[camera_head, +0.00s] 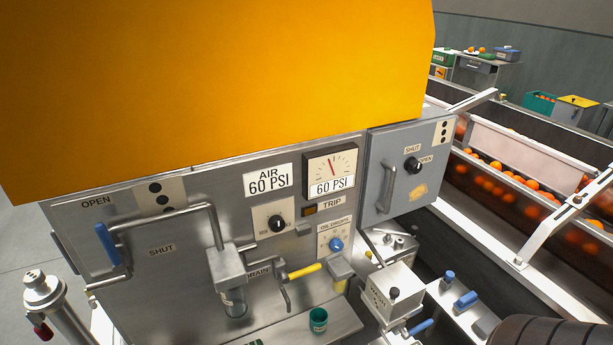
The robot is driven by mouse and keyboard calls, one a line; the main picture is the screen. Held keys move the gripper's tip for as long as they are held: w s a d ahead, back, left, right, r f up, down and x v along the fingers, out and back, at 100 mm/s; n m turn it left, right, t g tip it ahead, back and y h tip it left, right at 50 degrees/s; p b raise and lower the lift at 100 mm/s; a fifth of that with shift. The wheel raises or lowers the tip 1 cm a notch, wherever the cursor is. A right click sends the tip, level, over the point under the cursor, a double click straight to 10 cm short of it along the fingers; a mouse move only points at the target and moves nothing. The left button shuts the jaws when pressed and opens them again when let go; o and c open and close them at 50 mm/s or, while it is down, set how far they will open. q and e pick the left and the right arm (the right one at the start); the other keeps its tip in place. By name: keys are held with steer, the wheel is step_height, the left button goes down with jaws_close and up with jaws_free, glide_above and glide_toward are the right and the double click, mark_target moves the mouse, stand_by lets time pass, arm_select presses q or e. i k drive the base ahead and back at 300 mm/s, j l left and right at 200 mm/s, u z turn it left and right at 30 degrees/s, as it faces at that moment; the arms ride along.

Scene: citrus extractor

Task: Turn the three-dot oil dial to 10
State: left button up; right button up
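A blue oil dial (336,244) sits on a small pale plate (329,233) labelled OIL DROPS, on the front of the grey metal machine panel (180,285). Its scale numbers and pointer are too small to read surely. A plate with black dots (160,194) is at the panel's upper left, partly behind a bent pipe. Another plate with three black dots (443,132) is on the grey box at right. Neither of my grippers shows in the head view.
A yellow-handled lever (303,271), a black knob (278,224) and an oil cup with a yellowish lower part (340,273) are close to the dial. A green cup (318,320) stands on the ledge below. A blue-handled pipe (108,244) juts out at left. Oranges fill the conveyor (520,178) at right.

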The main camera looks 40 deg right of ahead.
mark_target(336, 245)
steer(key=z, duration=1.45)
